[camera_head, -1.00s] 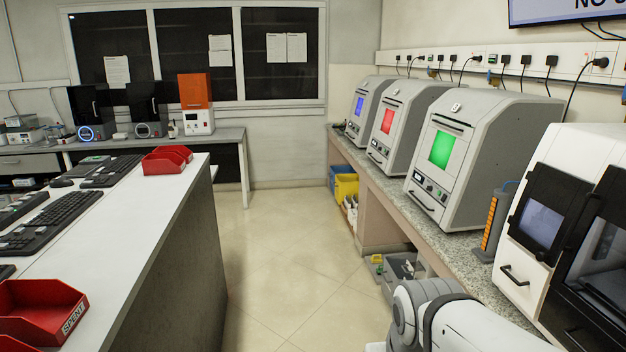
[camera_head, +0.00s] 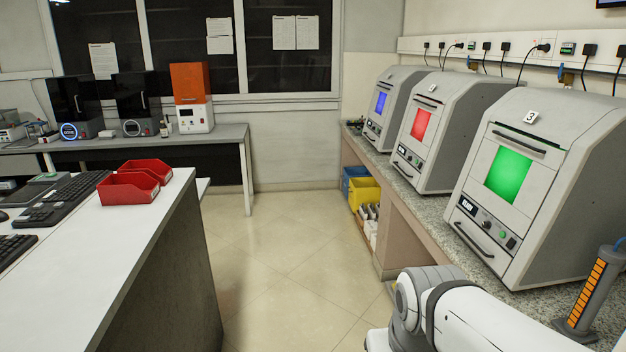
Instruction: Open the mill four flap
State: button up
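Three grey machines with coloured windows stand in a row on the right counter. The nearest one, with a green window (camera_head: 510,174), bears a "3" label and a closed front with a dark handle. Behind it are the machine with a red window (camera_head: 421,124) and the machine with a blue window (camera_head: 380,103), both with closed fronts. No machine in view bears a readable "4", so I cannot point out mill four. My white arm shows at the bottom right, below the counter machines. My gripper is out of view.
A grey stand with orange segments (camera_head: 585,300) is on the right counter (camera_head: 410,197). The tiled floor (camera_head: 285,245) between the counter and the left white bench (camera_head: 110,255) is clear. Red bins (camera_head: 131,187) sit on that bench. A yellow bin (camera_head: 365,194) is under the counter.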

aim_at(420, 125)
jog(key=i, duration=3.9)
jog(key=z, duration=2.2)
